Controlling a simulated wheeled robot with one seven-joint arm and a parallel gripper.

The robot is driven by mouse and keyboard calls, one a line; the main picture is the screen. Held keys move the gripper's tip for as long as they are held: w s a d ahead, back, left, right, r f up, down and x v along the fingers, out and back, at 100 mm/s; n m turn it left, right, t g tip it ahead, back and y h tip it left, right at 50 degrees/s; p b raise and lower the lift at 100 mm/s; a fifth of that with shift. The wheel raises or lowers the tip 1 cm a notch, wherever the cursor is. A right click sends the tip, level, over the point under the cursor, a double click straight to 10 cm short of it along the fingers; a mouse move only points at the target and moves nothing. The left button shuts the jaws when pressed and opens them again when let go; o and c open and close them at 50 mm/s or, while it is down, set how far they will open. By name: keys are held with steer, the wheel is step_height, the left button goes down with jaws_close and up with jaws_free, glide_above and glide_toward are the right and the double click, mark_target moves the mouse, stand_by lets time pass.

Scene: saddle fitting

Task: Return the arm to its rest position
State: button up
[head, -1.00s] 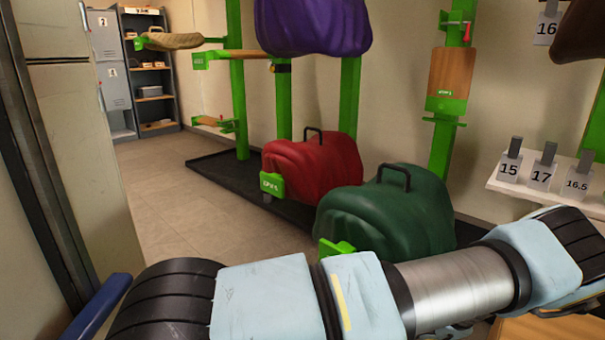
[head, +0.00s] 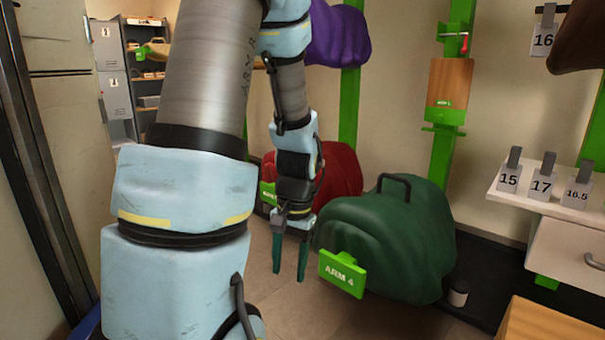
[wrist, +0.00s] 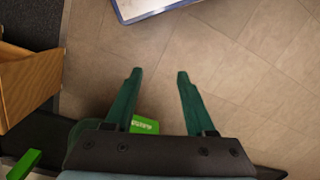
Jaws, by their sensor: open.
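My gripper (head: 290,257) hangs with its two green fingers pointing down, left of the green covered saddle (head: 385,235) and in front of the red covered saddle (head: 342,172). The fingers are apart with nothing between them. In the wrist view my gripper (wrist: 158,85) shows open above the bare tiled floor. My arm stands raised on the left side of the head view, bent over at the top with the forearm coming down. It hides part of the red saddle, the purple saddle and the racks behind.
A green "ARM 4" label (head: 342,274) fronts the green saddle. A shelf (head: 548,200) with number tags and a drawer stands at the right, above a wooden surface (head: 545,325). A purple saddle (head: 338,35) hangs higher. Grey lockers (head: 112,75) stand far back. The floor below the gripper is clear.

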steer(key=a+r+n+t+p, duration=0.1)
steer(key=a+r+p, duration=0.1)
steer(key=r+p, duration=1.4)
steer(key=s+a+r+n+t+h+p, duration=0.1)
steer(key=a+r+n+p, duration=0.1)
steer(key=r+p, duration=1.4)
step_height(320, 180, up, 6)
steer(key=shift+s+f, duration=0.15)
steer(key=shift+s, duration=0.1)
stand_by(0.3)
